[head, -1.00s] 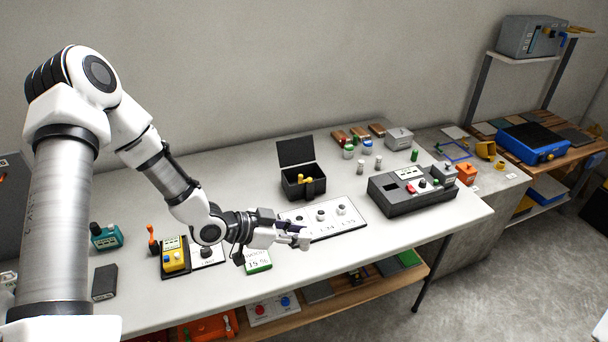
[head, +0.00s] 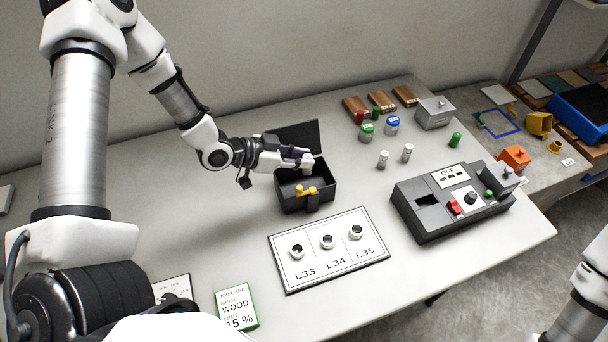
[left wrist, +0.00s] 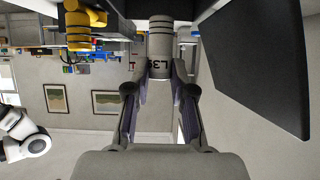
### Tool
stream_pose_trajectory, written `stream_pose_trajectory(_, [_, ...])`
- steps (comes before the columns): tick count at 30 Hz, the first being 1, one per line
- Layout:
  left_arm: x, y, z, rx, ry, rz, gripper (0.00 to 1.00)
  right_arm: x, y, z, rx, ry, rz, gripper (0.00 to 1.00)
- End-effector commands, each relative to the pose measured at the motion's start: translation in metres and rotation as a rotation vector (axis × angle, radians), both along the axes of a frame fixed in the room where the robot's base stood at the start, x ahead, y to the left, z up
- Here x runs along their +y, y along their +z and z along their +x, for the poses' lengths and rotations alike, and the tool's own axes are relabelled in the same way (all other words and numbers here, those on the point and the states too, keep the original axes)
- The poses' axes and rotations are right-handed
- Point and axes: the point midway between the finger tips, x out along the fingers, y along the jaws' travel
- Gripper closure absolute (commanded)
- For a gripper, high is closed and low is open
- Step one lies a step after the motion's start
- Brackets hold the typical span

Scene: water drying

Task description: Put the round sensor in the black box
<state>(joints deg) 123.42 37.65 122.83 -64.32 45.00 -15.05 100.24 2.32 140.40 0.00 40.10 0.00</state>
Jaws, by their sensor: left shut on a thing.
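The round sensor (head: 308,168) is a small pale cylinder held between the fingertips of my left gripper (head: 303,158). In the left wrist view the sensor (left wrist: 160,48) shows grey bands and a partly hidden label starting "L3". The black box (head: 290,198) stands open on the table with its lid (head: 300,136) raised at the back. My left gripper is shut on the sensor, over the box opening near the lid. Whether the sensor touches the box inside is hidden. My right gripper is out of view.
Yellow parts (head: 306,190) sit at the box's front. A white board (head: 340,268) labelled L33, L34, L35 with round fittings lies in front. A dark device (head: 425,222) reading OFF stands right. Two pale cylinders (head: 383,159) (head: 407,152) stand behind it.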

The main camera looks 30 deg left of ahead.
Motion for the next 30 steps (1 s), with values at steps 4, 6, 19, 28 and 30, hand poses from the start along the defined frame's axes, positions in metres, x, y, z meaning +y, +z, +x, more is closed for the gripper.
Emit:
stream_pose_trajectory(4, [0.000,-0.032,-0.001,0.005,-0.001,0.002,1.00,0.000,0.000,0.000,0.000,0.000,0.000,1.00])
stream_pose_trajectory(6, [0.000,-0.042,-0.001,0.003,-0.001,0.002,1.00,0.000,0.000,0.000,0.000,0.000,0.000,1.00])
stream_pose_trajectory(19, [0.000,-0.079,0.000,0.001,0.000,-0.001,1.00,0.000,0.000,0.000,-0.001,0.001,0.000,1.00])
stream_pose_trajectory(28, [0.000,-0.081,0.000,0.001,0.000,0.001,0.52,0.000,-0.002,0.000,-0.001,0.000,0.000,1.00])
stream_pose_trajectory(30, [0.000,-0.081,0.000,0.001,0.000,0.001,0.52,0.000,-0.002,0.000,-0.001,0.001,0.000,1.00])
